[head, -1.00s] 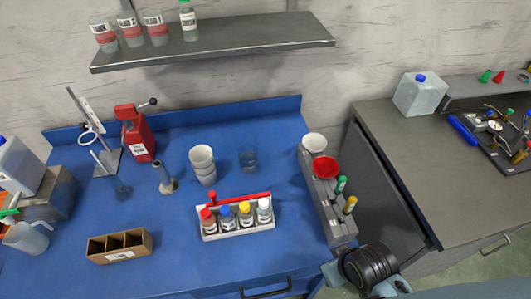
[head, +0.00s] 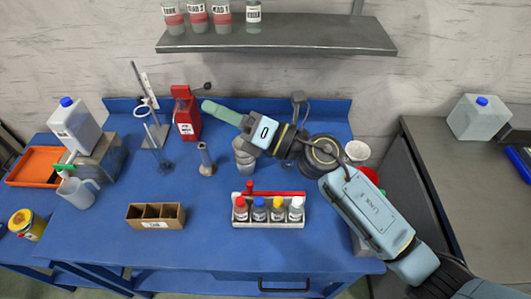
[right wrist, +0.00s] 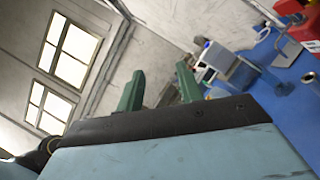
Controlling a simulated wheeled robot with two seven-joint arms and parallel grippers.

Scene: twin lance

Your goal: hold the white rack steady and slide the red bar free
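The white rack (head: 270,223) stands on the blue table and holds several small bottles with red, blue, yellow and white caps. The red bar (head: 285,193) lies along the rack's back edge, behind the caps, with a red knob (head: 250,186) standing up near its left end. My right gripper (head: 221,112) is above the back of the table, behind and left of the rack, apart from it and pointing left. In the right wrist view its two green fingers (right wrist: 160,88) stand apart with nothing between them. My left gripper is not in view.
Stacked cups (head: 244,158) stand behind the rack, partly hidden by my right arm. A grey cylinder (head: 206,160), a red box (head: 186,115) and a brown divided box (head: 155,216) stand to the left. A shelf (head: 280,38) hangs above. The table in front of the rack is clear.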

